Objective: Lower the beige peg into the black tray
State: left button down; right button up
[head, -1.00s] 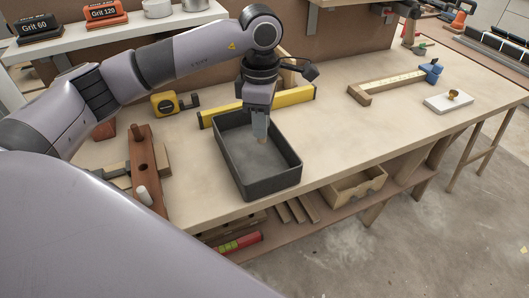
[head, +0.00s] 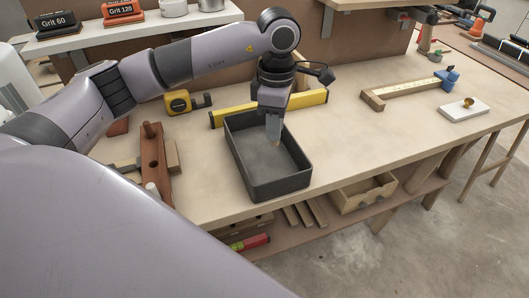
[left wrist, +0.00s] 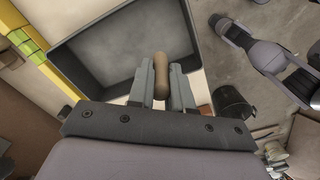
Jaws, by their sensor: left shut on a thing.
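The black tray (head: 281,188) sits on the workbench near its front edge. My left gripper (head: 274,139) points down over the far part of the tray. In the left wrist view my left gripper (left wrist: 161,80) is shut on the beige peg (left wrist: 161,72), which stands out past the fingertips. In the head view only a small tip of the peg (head: 276,144) shows below the fingers. I cannot tell whether the peg touches the tray floor. My right gripper is not in view.
A yellow spirit level (head: 313,99) lies just behind the tray.

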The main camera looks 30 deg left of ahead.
aim_at(274, 144)
pick_arm(q)
jog(key=shift+f+b, duration=2.35)
jog(key=shift+f, duration=0.8)
jog(key=shift+f+b, duration=1.9)
jog(key=shift+f, duration=0.6)
jog(key=c, duration=1)
grip_release()
jog(key=shift+o, duration=0.2)
